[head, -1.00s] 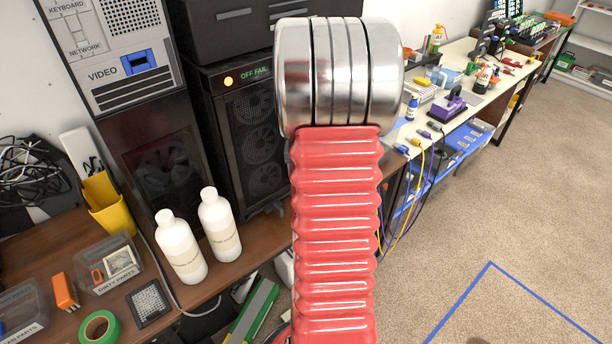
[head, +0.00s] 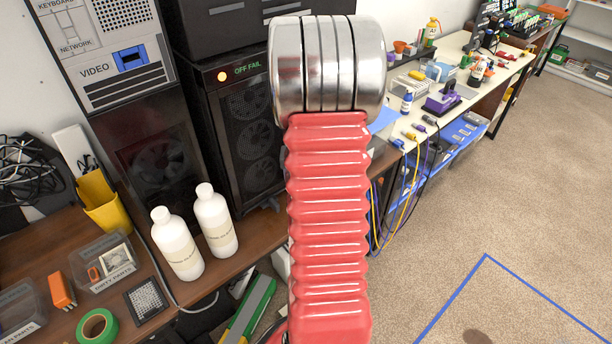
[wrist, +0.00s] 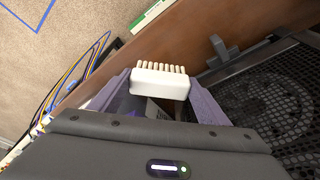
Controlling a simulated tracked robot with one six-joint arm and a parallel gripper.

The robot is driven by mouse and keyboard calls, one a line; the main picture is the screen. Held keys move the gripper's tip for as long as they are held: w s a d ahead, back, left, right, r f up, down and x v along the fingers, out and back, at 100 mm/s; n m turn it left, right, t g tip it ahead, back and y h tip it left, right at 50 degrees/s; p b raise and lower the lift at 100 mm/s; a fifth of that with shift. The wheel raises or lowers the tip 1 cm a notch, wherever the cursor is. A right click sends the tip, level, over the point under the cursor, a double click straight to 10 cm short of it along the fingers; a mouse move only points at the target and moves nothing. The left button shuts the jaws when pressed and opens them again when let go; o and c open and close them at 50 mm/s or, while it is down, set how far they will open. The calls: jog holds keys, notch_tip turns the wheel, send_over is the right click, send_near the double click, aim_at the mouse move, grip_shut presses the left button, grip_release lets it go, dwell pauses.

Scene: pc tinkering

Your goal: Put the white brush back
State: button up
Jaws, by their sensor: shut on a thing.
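The white brush (wrist: 160,84), a short white block with a row of pale bristles, is in the middle of the wrist view. My gripper (wrist: 159,90) is shut on it, with a purple finger at each side of the block. The bristles point away from the gripper's body. The brush hangs above the edge of the brown desk (wrist: 185,45), beside a black fan grille (wrist: 285,95). In the head view my red arm and its silver joint hide the gripper and the brush.
Two white bottles (head: 178,245) (head: 215,222) stand on the brown desk at left. A black computer case (head: 232,130) stands behind. Cables (head: 398,205) hang at right; the carpet is open.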

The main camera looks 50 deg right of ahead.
jog(key=shift+f, duration=2.05)
jog(key=shift+f, duration=0.4)
jog(key=o, duration=0.7)
jog(key=shift+o, duration=0.4)
jog(key=o, duration=0.5)
jog(key=shift+v, duration=4)
